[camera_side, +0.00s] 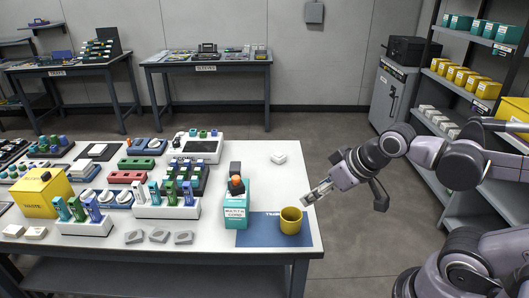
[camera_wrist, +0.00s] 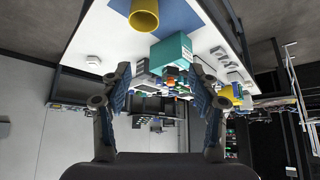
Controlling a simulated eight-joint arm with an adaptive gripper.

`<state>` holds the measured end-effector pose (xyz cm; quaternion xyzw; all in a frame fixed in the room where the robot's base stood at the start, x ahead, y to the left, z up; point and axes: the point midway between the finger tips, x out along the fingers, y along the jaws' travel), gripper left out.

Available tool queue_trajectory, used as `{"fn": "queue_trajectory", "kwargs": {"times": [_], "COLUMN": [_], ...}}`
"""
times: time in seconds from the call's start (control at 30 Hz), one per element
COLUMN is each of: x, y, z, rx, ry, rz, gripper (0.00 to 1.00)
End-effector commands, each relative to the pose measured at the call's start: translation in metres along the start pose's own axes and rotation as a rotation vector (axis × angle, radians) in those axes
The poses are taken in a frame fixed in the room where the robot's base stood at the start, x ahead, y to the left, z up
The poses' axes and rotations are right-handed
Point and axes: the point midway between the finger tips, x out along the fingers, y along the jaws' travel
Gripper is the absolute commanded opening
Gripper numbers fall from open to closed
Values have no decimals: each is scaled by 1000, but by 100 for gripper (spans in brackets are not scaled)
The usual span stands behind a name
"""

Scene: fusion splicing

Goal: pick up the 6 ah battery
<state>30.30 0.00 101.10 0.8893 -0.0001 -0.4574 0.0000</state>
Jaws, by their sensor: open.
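No label reading 6 Ah is legible, so I cannot tell which thing is the 6 ah battery. Candidates by look are several grey blocks (camera_side: 159,236) at the table's front edge and the blue, teal and green upright pieces in a white rack (camera_side: 166,212). My gripper (camera_side: 309,197) is off the table's right edge, to the right of and above the yellow cup (camera_side: 291,221). In the wrist view my gripper (camera_wrist: 160,88) has its two dark fingers spread apart with nothing held between them.
The yellow cup stands on a blue mat (camera_side: 258,236). Beside it is a teal box (camera_side: 236,209) with a black and orange item on or behind it. A small white block (camera_side: 279,158) lies near the right edge. A yellow box (camera_side: 42,196) stands at the left.

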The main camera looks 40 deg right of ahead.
Motion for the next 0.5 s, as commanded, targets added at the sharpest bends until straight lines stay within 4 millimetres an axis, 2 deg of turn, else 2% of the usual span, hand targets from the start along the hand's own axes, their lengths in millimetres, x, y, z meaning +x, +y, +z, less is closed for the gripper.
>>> {"fn": "queue_trajectory", "kwargs": {"times": [0.07,0.37,0.5], "x": [0,0,0], "y": [0,0,1], "z": [0,-1,-13], "rx": [0,-4,-78], "ry": [0,0,-11], "rz": [0,0,6], "gripper": [64,64,64]}}
